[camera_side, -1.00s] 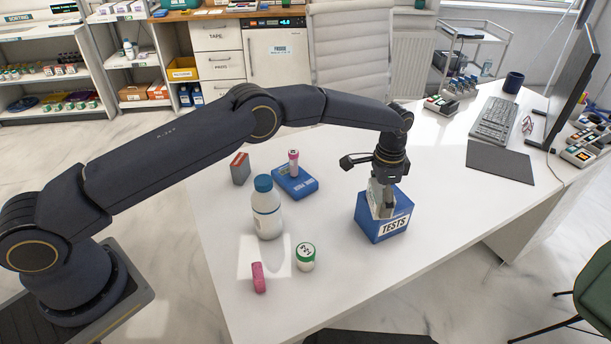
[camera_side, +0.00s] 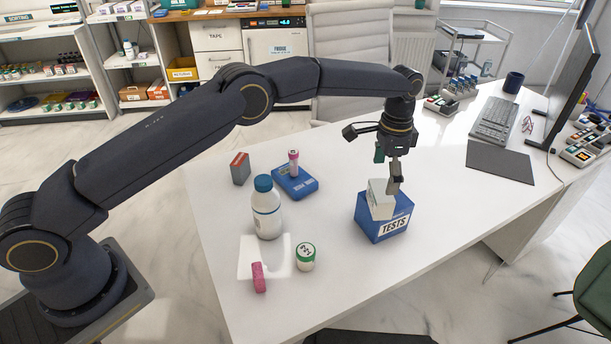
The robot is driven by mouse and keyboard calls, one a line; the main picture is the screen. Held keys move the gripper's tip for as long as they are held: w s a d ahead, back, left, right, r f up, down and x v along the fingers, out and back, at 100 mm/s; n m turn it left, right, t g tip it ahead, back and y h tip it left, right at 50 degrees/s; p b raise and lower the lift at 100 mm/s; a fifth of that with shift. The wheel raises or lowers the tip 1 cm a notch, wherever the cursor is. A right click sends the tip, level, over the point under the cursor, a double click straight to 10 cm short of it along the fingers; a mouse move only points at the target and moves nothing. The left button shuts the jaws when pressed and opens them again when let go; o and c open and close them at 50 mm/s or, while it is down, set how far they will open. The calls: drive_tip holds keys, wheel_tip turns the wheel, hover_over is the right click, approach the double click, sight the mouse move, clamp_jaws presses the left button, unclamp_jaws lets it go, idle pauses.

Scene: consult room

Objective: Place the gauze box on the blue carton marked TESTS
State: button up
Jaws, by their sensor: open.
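The blue carton marked TESTS (camera_side: 385,225) stands on the white table, right of the middle. A white box, which I take for the gauze box (camera_side: 380,199), stands upright on the carton's top. Its label does not show from here. My gripper (camera_side: 388,174) is open and empty just above and behind the white box. One finger partly overlaps the box's upper right edge in the picture, and I cannot tell whether it touches.
A white bottle with a blue cap (camera_side: 267,208), a blue scale (camera_side: 295,182) with a small vial on it, a grey-red box (camera_side: 240,168), a green-lidded jar (camera_side: 306,257) and a pink item (camera_side: 259,277) stand to the left. A keyboard (camera_side: 493,119) lies at the far right.

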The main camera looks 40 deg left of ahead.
wheel_tip(320, 180, up, 7)
drive_tip(key=a, duration=0.1)
wheel_tip(320, 180, up, 8)
drive_tip(key=n+t, duration=0.1)
drive_tip(key=n, duration=0.1)
hover_over(377, 188)
drive_tip(key=s+a, duration=0.3)
drive_tip(key=a, duration=0.1)
drive_tip(key=s+a+r+n+t, duration=0.2)
drive_tip(key=s+a+r, duration=0.5)
drive_tip(key=s+r, duration=0.25)
drive_tip(key=s+a+f+n+t, duration=0.1)
drive_tip(key=s+a+f, duration=0.1)
drive_tip(key=s, duration=0.6)
drive_tip(key=s+a+f+n, duration=0.1)
drive_tip(key=s+a+n, duration=0.1)
drive_tip(key=s, duration=0.5)
drive_tip(key=s+a+f+n+t, duration=0.1)
drive_tip(key=s+a, duration=0.3)
drive_tip(key=s, duration=0.4)
drive_tip(key=shift+s+a+f+n+t, duration=0.3)
drive_tip(key=shift+f+n, duration=0.2)
drive_tip(key=shift+f, duration=0.35)
